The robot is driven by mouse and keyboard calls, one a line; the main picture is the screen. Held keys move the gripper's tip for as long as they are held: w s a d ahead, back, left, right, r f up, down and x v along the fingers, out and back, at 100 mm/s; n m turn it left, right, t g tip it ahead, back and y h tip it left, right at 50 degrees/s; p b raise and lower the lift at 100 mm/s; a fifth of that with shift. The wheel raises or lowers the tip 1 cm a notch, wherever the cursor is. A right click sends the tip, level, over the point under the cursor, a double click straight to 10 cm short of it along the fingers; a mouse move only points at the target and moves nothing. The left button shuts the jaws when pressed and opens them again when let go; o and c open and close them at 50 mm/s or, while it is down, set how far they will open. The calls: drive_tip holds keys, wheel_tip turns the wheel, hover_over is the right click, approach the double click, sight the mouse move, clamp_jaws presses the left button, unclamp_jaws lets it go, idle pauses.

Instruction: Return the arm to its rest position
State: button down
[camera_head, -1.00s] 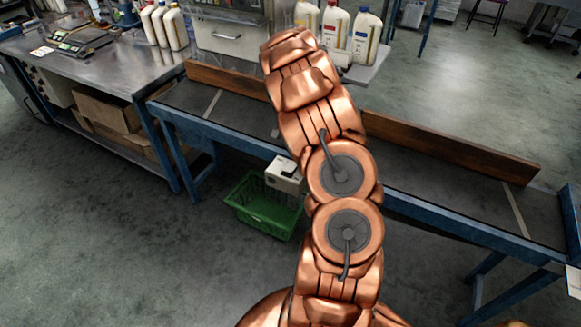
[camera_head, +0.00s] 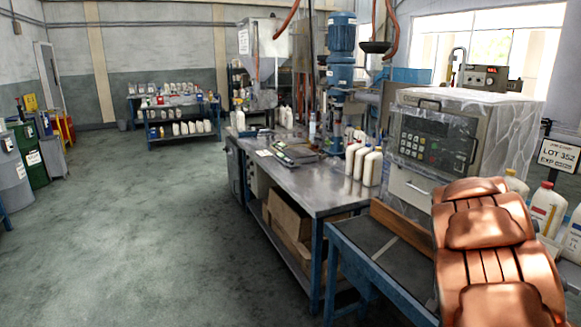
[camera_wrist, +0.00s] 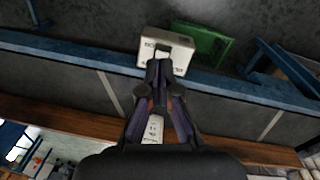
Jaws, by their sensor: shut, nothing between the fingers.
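My copper-coloured arm (camera_head: 490,250) rises at the lower right of the head view, in front of the blue-framed conveyor table. My gripper is outside the head view. In the wrist view my gripper (camera_wrist: 158,65) is seen from behind with its dark fingers together. Nothing shows between the fingertips. Its tips overlap a white box (camera_wrist: 180,48) in the picture; the box sits by a green basket (camera_wrist: 205,42) past the table's blue edge. I cannot tell the distance between tips and box.
The conveyor table (camera_head: 375,255) with a wooden rail runs beside my arm. A steel workbench (camera_head: 310,185) carries white bottles (camera_head: 372,167) and a scale (camera_head: 297,154). A control machine (camera_head: 455,140) and more bottles (camera_head: 548,208) stand close behind my arm. The floor at left (camera_head: 130,230) is clear.

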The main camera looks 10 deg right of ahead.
drive_tip(key=s+a+r+n, duration=0.2)
drive_tip(key=s+a+r, duration=0.25)
drive_tip(key=a, duration=0.35)
drive_tip(key=s+a+r+n, duration=0.3)
drive_tip(key=s+a, duration=0.2)
drive_tip(key=a, duration=0.3)
drive_tip(key=s+a+n+g, duration=0.1)
drive_tip(key=s+a+n, duration=0.5)
drive_tip(key=s+a, duration=0.4)
drive_tip(key=s, duration=0.6)
drive_tip(key=shift+s+a+n+y, duration=0.15)
drive_tip(key=shift+s+n+y, duration=0.15)
drive_tip(key=shift+s+n, duration=0.1)
